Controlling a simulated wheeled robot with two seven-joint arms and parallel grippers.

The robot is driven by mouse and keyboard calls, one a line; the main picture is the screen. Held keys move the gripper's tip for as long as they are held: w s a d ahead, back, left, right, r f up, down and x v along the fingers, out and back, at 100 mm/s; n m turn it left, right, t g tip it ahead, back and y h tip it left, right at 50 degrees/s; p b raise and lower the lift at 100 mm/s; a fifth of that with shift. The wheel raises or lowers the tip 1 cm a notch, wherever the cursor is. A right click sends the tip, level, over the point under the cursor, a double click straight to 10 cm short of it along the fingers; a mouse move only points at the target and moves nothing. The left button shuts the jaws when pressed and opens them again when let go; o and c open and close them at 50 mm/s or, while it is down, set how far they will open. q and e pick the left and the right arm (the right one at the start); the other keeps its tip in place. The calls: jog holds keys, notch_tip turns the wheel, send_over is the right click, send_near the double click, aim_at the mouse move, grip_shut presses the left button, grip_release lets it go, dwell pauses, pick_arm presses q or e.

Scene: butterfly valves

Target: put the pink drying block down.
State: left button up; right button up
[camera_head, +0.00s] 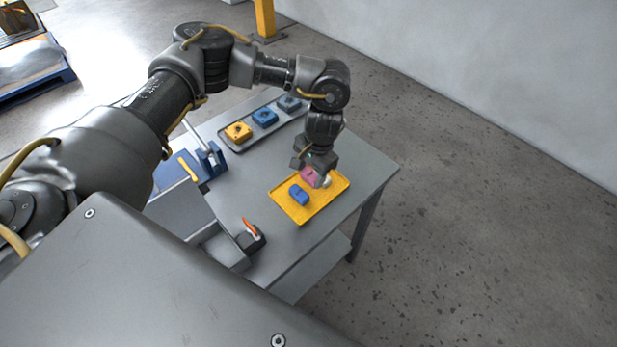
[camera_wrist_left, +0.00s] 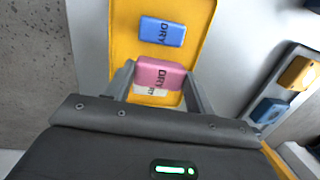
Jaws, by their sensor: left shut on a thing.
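The pink drying block (camera_wrist_left: 160,74) shows between the two fingers of my left gripper (camera_wrist_left: 160,88) in the wrist view, marked with dark letters. My left gripper is shut on it. In the head view the pink block (camera_head: 310,178) is at the gripper (camera_head: 314,172), over the far part of the yellow tray (camera_head: 299,219). I cannot tell whether the block touches the tray. A blue drying block (camera_head: 299,194) lies in the same tray, apart from the pink one; it also shows in the wrist view (camera_wrist_left: 162,31). A whitish item (camera_wrist_left: 150,91) is partly hidden behind the pink block. My right gripper is not in view.
A grey tray (camera_head: 272,134) at the back of the table (camera_head: 372,171) holds yellow, blue and grey valve-like parts. A blue fixture with a lever (camera_head: 210,160) stands to the left. An orange-handled item (camera_head: 251,233) is at the front. The table's right corner is clear.

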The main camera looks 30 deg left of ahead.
aim_at(310, 173)
pick_arm(q)
jog(key=shift+a+f, duration=0.3)
jog(key=shift+f, duration=0.05)
notch_tip(310, 173, down, 3)
jog(key=shift+w+a+f, duration=0.1)
jog(key=shift+a+f, duration=0.05)
jog(key=shift+f, duration=0.05)
jog(key=o, duration=1.3)
jog(key=shift+c, duration=0.2)
jog(key=shift+r, duration=0.1)
jog(key=r, duration=0.4)
jog(key=d+r, duration=0.1)
jog(key=r, duration=0.6)
jog(key=shift+w+d+r, duration=0.3)
jog(key=shift+r, duration=0.1)
